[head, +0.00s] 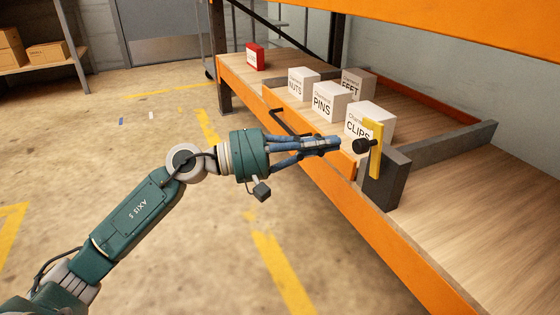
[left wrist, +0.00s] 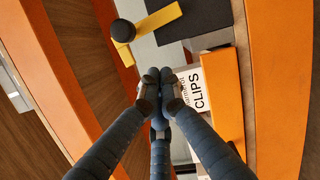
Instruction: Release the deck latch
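The deck latch is a yellow lever (head: 376,157) with a black knob (head: 362,146), mounted on a dark grey post (head: 385,180) at the shelf's front edge. In the left wrist view the yellow lever (left wrist: 152,22) and its black knob (left wrist: 123,31) are at the top, above and left of the fingertips. My left gripper (head: 335,144) is just left of the knob in the head view, apart from it. Its blue fingers (left wrist: 160,85) come together at the tips with nothing held. My right gripper is not in view.
White boxes marked CLIPS (head: 372,119), PINS (head: 330,101) and NUTS (head: 303,84) stand on the deck, with a FEET box (head: 358,82) behind. A red box (head: 255,56) stands at the far end. An orange beam (head: 365,225) edges the shelf. Open floor lies left.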

